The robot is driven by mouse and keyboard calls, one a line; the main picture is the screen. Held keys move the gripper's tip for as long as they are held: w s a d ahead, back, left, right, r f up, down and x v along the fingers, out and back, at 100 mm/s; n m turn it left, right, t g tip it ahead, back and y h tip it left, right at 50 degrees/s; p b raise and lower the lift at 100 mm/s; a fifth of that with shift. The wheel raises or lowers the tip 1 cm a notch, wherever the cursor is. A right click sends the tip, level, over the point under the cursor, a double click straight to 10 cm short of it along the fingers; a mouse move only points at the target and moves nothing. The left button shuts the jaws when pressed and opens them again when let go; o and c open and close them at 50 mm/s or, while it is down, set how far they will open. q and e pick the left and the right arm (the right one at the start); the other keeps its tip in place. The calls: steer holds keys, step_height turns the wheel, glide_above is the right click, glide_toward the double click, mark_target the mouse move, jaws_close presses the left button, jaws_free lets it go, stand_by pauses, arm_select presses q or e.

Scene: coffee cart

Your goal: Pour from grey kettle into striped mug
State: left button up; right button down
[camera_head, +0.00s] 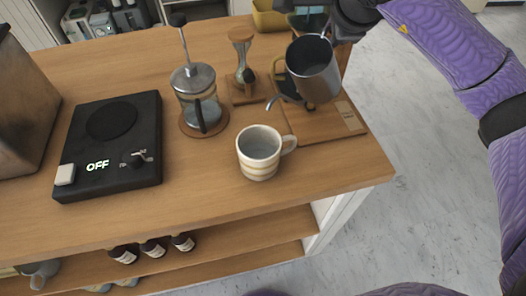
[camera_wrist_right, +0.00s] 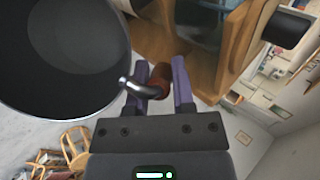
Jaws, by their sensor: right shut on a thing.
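The grey kettle (camera_head: 314,72) is held above the right part of the wooden counter, tilted, with its open top showing. Its thin spout (camera_head: 272,103) points left and lies up and to the right of the mug in the picture. My right gripper (camera_head: 338,28) is shut on the kettle's handle. The brown handle (camera_wrist_right: 160,84) shows between its fingers (camera_wrist_right: 162,88) in the right wrist view, with the kettle's dark round body (camera_wrist_right: 60,55) to the left. The striped mug (camera_head: 259,152) stands upright on the counter, its handle to the right. Any liquid stream is not visible. My left gripper is out of view.
A French press (camera_head: 194,85) stands on a round coaster behind and left of the mug. A wooden stand with a glass piece (camera_head: 243,75) is behind. A black hot plate reading OFF (camera_head: 112,140) is at the left. A wooden board (camera_head: 325,127) lies right of the mug.

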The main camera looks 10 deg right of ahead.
stand_by(0.5)
steer(key=shift+a+r, duration=0.1)
steer(key=shift+r, duration=0.25)
steer(key=shift+s+r, duration=0.1)
steer(key=shift+a+r+t+h, duration=0.15)
steer(key=shift+r+t+h, duration=0.15)
steer(key=shift+h, duration=0.1)
stand_by(0.3)
steer(key=shift+s+a+r, duration=0.1)
steer(key=shift+s+r, duration=0.05)
steer(key=shift+r, duration=0.05)
stand_by(1.2)
steer(key=shift+w+d+f+y, duration=0.15)
steer(key=shift+d+f+y, duration=0.05)
steer(key=shift+f, duration=0.3)
steer(key=shift+w+d+f+y, duration=0.1)
steer(key=shift+d+f+y, duration=0.1)
steer(key=shift+f, duration=0.25)
